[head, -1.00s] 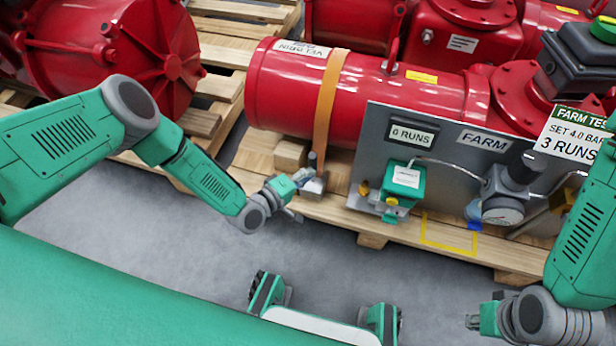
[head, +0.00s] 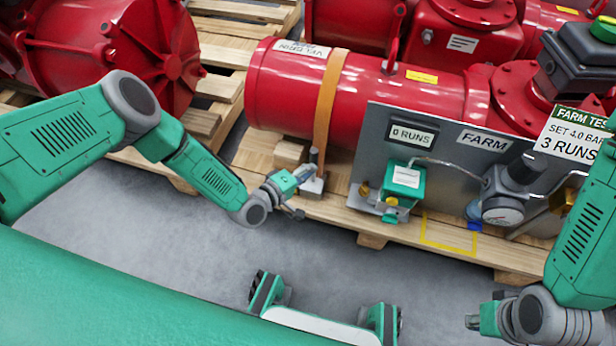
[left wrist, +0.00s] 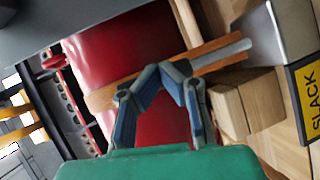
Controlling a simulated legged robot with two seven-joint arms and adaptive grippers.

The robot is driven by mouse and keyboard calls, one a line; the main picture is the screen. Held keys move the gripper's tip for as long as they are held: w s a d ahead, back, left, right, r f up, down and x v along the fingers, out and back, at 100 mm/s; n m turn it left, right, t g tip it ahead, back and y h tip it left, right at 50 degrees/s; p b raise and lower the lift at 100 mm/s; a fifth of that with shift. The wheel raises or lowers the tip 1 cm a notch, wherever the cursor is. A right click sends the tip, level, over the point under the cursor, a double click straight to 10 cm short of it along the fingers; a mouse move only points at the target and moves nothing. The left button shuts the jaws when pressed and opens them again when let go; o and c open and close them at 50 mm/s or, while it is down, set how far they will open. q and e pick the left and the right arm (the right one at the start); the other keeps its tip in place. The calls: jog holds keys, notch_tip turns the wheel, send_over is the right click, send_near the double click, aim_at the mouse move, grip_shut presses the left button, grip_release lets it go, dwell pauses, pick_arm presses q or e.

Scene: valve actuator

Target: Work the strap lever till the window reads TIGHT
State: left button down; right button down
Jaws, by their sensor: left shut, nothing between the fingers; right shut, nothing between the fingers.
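The orange strap (head: 328,105) runs over the red cylinder down to a small metal tensioner (head: 313,184) at the pallet's edge. Its grey strap lever (head: 314,157) stands up from it, and in the left wrist view the lever (left wrist: 225,54) lies beside the strap (left wrist: 110,95). The window (left wrist: 312,98) on the tensioner reads SLACK. My right gripper (head: 473,322) is shut and empty at the lower right.
Wooden blocks (head: 290,153) sit beside the tensioner on the pallet (head: 375,228). A grey panel (head: 375,135) with a green box (head: 404,180) and a gauge (head: 503,210) stands to the right. The grey floor (head: 200,260) in front is clear.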

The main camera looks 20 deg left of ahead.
pick_arm(q)
jog(key=shift+w+r, duration=0.2)
jog(key=shift+w, duration=0.25)
jog(key=shift+w+r, duration=0.2)
jog(key=shift+w, duration=0.25)
dwell(0.7)
dwell(0.5)
jog(key=s+f, duration=0.3)
jog(key=s, duration=0.4)
dwell(0.7)
jog(key=shift+s+a, duration=0.1)
jog(key=s, duration=0.1)
jog(key=s+f, duration=0.1)
jog(key=s, duration=0.1)
jog(key=s+f, duration=0.1)
jog(key=shift+s, duration=0.3)
jog(key=shift+r, duration=0.1)
dwell(0.9)
